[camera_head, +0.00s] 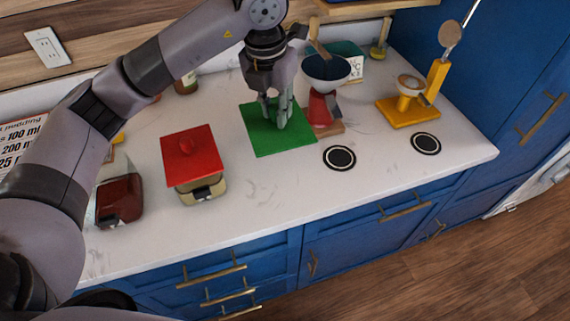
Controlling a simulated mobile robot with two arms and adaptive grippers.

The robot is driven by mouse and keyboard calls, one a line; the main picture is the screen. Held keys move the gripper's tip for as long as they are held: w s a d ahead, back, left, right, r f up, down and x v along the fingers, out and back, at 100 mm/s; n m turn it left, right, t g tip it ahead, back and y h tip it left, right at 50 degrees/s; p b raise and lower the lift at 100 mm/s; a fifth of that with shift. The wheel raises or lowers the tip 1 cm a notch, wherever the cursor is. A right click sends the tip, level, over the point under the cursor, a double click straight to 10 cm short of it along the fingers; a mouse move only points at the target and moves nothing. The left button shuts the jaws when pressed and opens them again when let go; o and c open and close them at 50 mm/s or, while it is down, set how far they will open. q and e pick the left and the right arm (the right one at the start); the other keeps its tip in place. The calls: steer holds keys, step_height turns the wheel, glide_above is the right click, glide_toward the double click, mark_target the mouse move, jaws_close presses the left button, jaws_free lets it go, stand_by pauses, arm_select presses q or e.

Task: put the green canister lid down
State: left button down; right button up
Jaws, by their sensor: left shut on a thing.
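The green canister lid (291,144) is a flat green square in the middle of the counter. My left gripper (275,118) comes down over its middle and is shut on it; the fingers hide the part they grip. I cannot tell whether the lid touches the counter or hangs just above it. No green canister shows. My right gripper is not in view.
A canister with a red lid (204,157) and a dark red jar (119,200) stand left. A red stand with a bowl (321,107) is close right of the green lid. Two black coasters (340,158) and a yellow stand (408,112) are further right. The front counter (270,195) is clear.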

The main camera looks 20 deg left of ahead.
arm_select(q)
steer(key=f, duration=0.2)
steer(key=f+p, duration=0.1)
steer(key=f, duration=0.1)
steer(key=f+p, duration=0.1)
steer(key=f, duration=0.2)
steer(key=shift+s+a, duration=0.2)
steer(key=shift+a, duration=0.15)
steer(key=p, duration=0.1)
glide_above(277, 173)
steer(key=f, duration=0.5)
steer(key=shift+s, duration=0.25)
steer(key=shift+f, duration=0.7)
step_height(277, 173, down, 4)
steer(key=shift+p, duration=0.7)
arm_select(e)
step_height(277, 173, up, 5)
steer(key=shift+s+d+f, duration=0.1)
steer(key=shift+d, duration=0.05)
arm_select(q)
steer(key=shift+f+b, duration=0.2)
steer(key=shift+b, duration=0.1)
steer(key=c, duration=1.4)
jaws_free()
steer(key=shift+r, duration=0.1)
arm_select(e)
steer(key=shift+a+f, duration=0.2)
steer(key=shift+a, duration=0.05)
